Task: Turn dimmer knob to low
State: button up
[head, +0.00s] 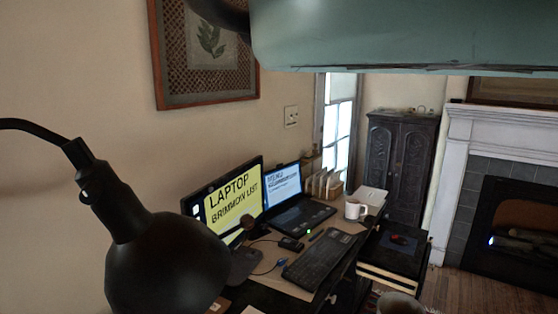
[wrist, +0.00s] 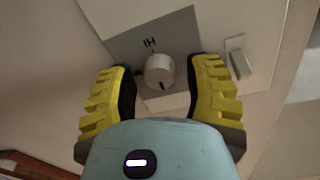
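The dimmer knob (wrist: 159,71) is a small round whitish knob on a grey square panel (wrist: 126,44) set in a pale wall plate. A dark mark shows on its edge nearest my gripper. The letters "HI" appear upside down just beyond it. My gripper (wrist: 162,67) is open, its yellow and black fingers on either side of the knob with a gap on each side. A pale rocker switch (wrist: 238,58) sits right of the knob. In the head view a small wall plate (head: 291,116) shows on the wall; its knob cannot be made out there.
A black lamp (head: 165,260) stands close at the left. Below the plate, a desk holds a monitor (head: 226,196), a laptop (head: 300,215), a keyboard (head: 320,259) and a white mug (head: 355,209). A framed picture (head: 205,50) hangs left of the plate.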

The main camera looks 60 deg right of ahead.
jog(key=shift+o, duration=0.5)
jog(key=shift+s+f, duration=0.1)
jog(key=shift+f, duration=0.05)
jog(key=s, duration=0.7)
jog(key=shift+s+a, duration=0.15)
jog(key=shift+a, duration=0.1)
dwell(0.6)
jog(key=shift+r, duration=0.2)
